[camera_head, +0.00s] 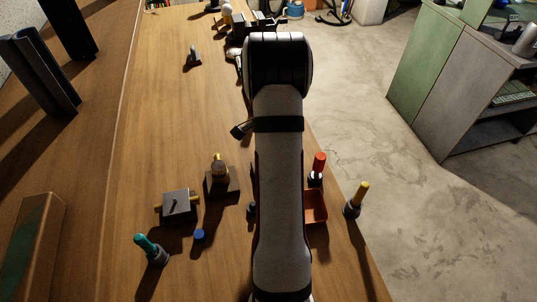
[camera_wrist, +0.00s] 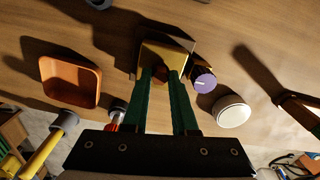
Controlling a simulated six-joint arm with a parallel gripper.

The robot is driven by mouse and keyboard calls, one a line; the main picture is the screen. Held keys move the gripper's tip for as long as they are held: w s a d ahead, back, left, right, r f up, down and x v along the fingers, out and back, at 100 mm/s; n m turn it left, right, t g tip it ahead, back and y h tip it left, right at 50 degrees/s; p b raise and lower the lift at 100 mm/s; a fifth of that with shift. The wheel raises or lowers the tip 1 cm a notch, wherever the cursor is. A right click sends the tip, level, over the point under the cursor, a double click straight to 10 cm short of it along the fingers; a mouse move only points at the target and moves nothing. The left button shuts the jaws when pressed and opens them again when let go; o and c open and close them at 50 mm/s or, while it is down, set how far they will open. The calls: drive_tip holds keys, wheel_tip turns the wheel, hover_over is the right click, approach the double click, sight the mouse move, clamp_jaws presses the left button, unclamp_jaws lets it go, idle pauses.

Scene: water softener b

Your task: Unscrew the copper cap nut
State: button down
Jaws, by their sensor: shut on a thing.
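In the wrist view, my gripper (camera_wrist: 161,77) reaches down with two green fingers. The fingertips are shut on a small dark reddish copper cap nut (camera_wrist: 160,71). The nut sits at the near side of a brass-coloured block (camera_wrist: 168,53), mostly between the fingertips, so its thread and seat are hidden. In the head view, my arm covers the gripper and the nut.
An orange tray (camera_wrist: 70,82) lies to the left in the wrist view. A purple-topped knob (camera_wrist: 204,82) and a white round cap (camera_wrist: 231,111) are close on the right. In the head view, red (camera_head: 319,163), yellow (camera_head: 360,194) and teal (camera_head: 147,245) handled tools stand around the bench.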

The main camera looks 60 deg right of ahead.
drive_tip(key=shift+r, duration=2.6)
wheel_tip(320, 180, up, 5)
